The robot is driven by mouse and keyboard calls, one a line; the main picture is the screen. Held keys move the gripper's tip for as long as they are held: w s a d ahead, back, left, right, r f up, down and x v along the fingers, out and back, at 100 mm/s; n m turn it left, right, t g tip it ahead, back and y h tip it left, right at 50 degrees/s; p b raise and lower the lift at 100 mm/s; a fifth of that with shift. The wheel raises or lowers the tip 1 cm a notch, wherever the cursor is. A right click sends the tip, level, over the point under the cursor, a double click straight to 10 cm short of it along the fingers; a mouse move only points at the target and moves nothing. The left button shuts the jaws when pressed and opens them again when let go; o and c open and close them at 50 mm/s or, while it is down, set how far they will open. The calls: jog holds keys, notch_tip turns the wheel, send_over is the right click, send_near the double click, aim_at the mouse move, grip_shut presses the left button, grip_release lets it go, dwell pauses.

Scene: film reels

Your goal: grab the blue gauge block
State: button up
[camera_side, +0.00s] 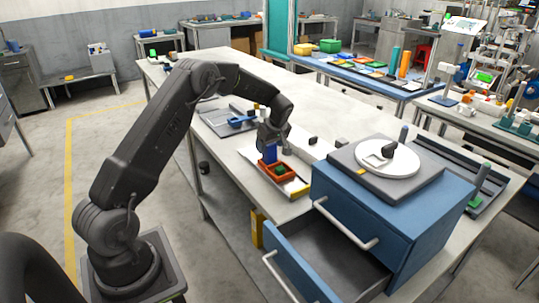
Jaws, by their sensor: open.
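The blue gauge block (270,154) stands upright at the orange-red tray (277,171), near the tray's back side. My gripper (271,145) is right above the block, pointing down, with its fingers at the block's upper part. The jaws are open. The fingertips are small and dark here, so I cannot tell whether they touch the block. The block's lower end is partly hidden by the tray's rim.
A blue drawer cabinet (385,215) stands to the right, with its lower drawer (325,265) pulled out. A white disc (374,158) lies on a grey plate on top. A grey tray with a blue item (240,121) lies behind my gripper. Bare tabletop (335,115) lies farther back.

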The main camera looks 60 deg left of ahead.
jog(key=x, duration=0.3)
jog(key=c, duration=1.1)
